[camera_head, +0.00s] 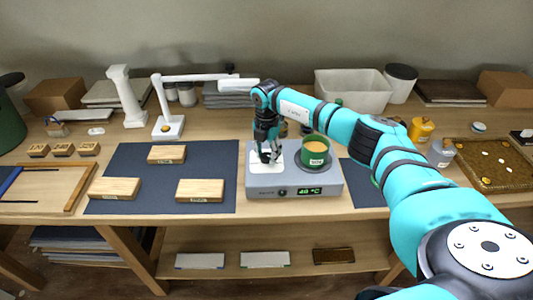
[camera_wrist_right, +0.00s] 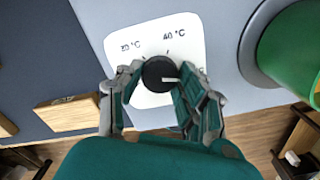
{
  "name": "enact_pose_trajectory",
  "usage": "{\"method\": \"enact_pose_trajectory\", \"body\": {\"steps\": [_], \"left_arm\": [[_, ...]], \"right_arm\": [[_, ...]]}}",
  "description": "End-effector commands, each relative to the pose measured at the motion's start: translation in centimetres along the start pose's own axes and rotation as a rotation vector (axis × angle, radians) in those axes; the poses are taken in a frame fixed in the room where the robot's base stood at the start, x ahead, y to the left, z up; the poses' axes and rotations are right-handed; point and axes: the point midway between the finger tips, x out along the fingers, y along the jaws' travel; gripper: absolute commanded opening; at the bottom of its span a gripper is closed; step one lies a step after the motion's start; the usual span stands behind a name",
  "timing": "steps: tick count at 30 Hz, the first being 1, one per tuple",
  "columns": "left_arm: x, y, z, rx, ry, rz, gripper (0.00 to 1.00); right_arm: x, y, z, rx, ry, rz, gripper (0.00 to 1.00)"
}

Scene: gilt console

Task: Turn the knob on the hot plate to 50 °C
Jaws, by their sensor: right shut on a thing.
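The grey hot plate (camera_head: 262,191) stands on the bench, with a small green-lit display (camera_head: 309,191) that seems to read in the 40s °C; its last digit is unclear. In the wrist view its white dial panel (camera_wrist_right: 120,48) shows a left mark, perhaps 20 °C, and a 40 °C mark; other marks are hidden by the fingers. The round dark knob (camera_wrist_right: 157,72) has a white pointer line towards the picture's right. My right gripper (camera_wrist_right: 155,90) is shut on the knob, one finger on each side; it also shows from above in the head view (camera_head: 268,155). My left gripper is not in view.
A green mug (camera_head: 314,152) stands on the hot plate's heating ring, just right of the gripper. A dark mat (camera_head: 132,157) with wooden blocks lies left of the hot plate.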

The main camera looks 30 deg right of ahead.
Motion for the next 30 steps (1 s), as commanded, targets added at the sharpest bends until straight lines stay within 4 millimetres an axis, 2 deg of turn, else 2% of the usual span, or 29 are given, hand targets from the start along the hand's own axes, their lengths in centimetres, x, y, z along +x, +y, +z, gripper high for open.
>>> {"method": "enact_pose_trajectory", "body": {"steps": [2, 3, 7, 15, 19, 23, 30], "left_arm": [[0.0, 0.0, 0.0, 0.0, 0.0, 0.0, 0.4], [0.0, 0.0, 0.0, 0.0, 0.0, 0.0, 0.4], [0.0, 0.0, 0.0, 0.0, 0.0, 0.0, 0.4], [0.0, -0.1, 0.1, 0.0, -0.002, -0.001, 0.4], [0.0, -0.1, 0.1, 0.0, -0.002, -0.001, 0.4], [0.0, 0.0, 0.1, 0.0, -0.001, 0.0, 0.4], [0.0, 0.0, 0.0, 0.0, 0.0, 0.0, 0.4]], "right_arm": [[-0.2, 0.1, 0.2, 0.003, -0.004, 0.005, 0.05], [-0.2, 0.1, 0.2, 0.003, -0.003, 0.006, 0.42], [-0.2, 0.1, 0.1, 0.002, -0.002, 0.004, 0.59], [-0.1, 0.0, 0.0, 0.0, -0.001, 0.002, 0.6], [-1.1, 0.1, 0.1, 0.0, -0.001, 0.003, 0.6], [-3.3, 0.1, 0.1, 0.001, -0.002, 0.006, 0.6], [-8.5, 0.1, 0.1, 0.001, -0.003, 0.006, 0.6]]}}
